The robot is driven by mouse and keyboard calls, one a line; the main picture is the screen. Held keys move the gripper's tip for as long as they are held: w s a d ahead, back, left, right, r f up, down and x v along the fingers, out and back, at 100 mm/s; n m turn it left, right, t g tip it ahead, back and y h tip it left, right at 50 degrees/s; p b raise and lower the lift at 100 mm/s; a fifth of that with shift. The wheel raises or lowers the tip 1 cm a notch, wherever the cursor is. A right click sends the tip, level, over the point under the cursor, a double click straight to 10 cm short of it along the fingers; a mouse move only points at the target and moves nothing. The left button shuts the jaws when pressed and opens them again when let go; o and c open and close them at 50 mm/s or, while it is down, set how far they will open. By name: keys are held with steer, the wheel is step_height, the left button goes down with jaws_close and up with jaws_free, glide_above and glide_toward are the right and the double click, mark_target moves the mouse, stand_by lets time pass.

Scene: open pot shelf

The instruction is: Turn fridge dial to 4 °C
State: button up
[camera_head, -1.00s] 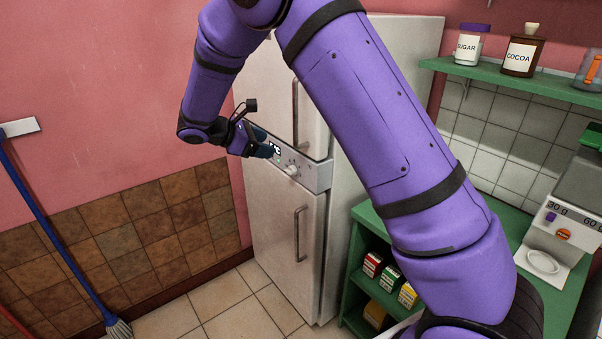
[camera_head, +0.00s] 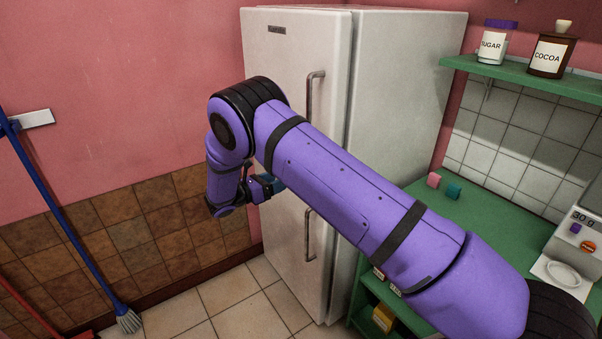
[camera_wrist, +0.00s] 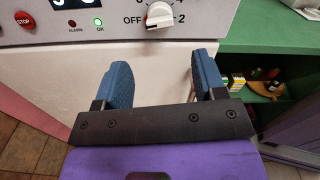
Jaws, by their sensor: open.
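The fridge (camera_head: 290,120) is a tall white unit with a metal control panel (camera_wrist: 215,30). The white dial knob (camera_wrist: 160,17) is at the top of the wrist view, between OFF on its left and 2 on its right. A small red mark shows at the knob's left side, towards OFF. The 4 is cut off at the top edge. My gripper (camera_wrist: 162,60) is open and empty, its blue fingers apart and below the dial, not touching it. In the head view my gripper (camera_head: 276,185) is at the fridge front; my arm hides the dial there.
A red STOP button (camera_wrist: 25,19), small lights and a display (camera_wrist: 75,3) sit left of the dial. Vertical handles (camera_head: 310,235) stand out from the fridge doors. A green counter (camera_head: 480,210) is to the right, and a blue-handled broom (camera_head: 60,210) is at the left.

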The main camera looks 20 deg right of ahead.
steer(key=x, duration=0.9)
steer(key=c, duration=0.9)
